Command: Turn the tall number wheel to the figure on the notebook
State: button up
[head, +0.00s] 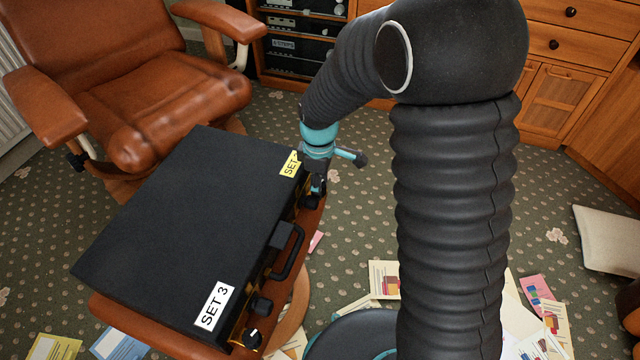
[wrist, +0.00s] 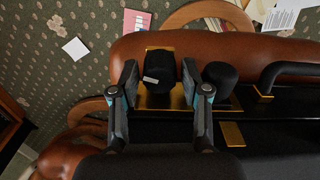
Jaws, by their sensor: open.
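A black case (head: 170,235) lies on a brown leather stool, with its knobs and handle along the right side. One end bears a white label, "SET 3" (head: 214,305); a yellow label (head: 290,164) reading "SET" is partly covered by my arm. My gripper (head: 319,186) is at the far end of that side. In the wrist view, my gripper (wrist: 160,98) is open, its fingers either side of a black knob (wrist: 160,66) with a pale mark, over a brass plate. I cannot tell whether they touch it. A second black knob (wrist: 220,76) is just right. No notebook or number wheel is clearly identifiable.
The case's black handle (head: 290,252) stands out between the knobs. Two near knobs (head: 256,306) sit by the white label. A brown armchair (head: 150,90) stands behind. Loose papers (head: 535,325) lie on the patterned carpet.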

jog(key=shift+f, duration=0.15)
jog(key=c, duration=0.9)
jog(key=shift+o, duration=0.2)
jog(key=m, duration=0.3)
jog(key=shift+m, duration=1.9)
jog(key=o, duration=0.9)
jog(key=shift+c, duration=0.2)
